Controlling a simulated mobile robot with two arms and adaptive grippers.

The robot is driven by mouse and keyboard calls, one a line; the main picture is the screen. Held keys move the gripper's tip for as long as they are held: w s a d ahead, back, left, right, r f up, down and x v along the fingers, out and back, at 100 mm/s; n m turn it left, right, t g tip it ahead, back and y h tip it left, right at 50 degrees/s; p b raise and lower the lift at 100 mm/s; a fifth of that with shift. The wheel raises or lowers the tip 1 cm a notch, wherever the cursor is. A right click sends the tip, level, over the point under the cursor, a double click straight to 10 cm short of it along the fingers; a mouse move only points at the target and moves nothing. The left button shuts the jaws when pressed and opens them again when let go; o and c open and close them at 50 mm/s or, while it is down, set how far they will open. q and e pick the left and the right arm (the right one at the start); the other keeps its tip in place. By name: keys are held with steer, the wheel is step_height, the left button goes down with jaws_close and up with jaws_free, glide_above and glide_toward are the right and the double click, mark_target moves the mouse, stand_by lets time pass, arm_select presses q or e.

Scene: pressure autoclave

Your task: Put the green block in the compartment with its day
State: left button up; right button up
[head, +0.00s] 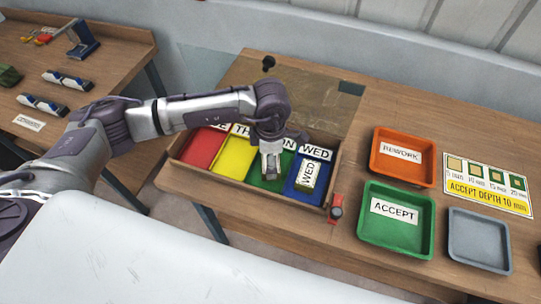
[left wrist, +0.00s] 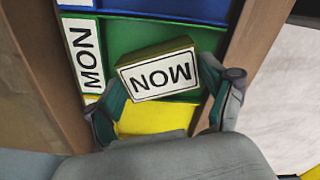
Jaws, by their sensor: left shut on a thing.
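The green block (left wrist: 158,78) has an olive-green side and a white label reading MON. My left gripper (left wrist: 166,100) is shut on it, with a finger on each side. The block appears over the green compartment (left wrist: 135,35), whose MON label (left wrist: 88,55) is at the left in the left wrist view. In that view the block's label is upside down and slightly turned. I cannot tell whether the block touches the floor. In the head view the left gripper (head: 270,172) hides most of the block at the green compartment (head: 286,182). My right gripper is not in view.
The wooden box (head: 250,196) also has red (head: 202,148), yellow (head: 236,160) and blue compartments. A WED block (head: 308,174) stands in the blue one. A red-and-black object (head: 336,208) sits beside the box. Orange (head: 403,172), green (head: 430,238) and grey trays (head: 478,238) are at right.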

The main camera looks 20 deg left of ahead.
arm_select(q)
steer(key=shift+f, duration=0.1)
steer(key=o, duration=1)
steer(key=shift+r, duration=0.55)
step_height(320, 180, up, 11)
steer(key=b, duration=0.3)
steer(key=shift+r, duration=0.1)
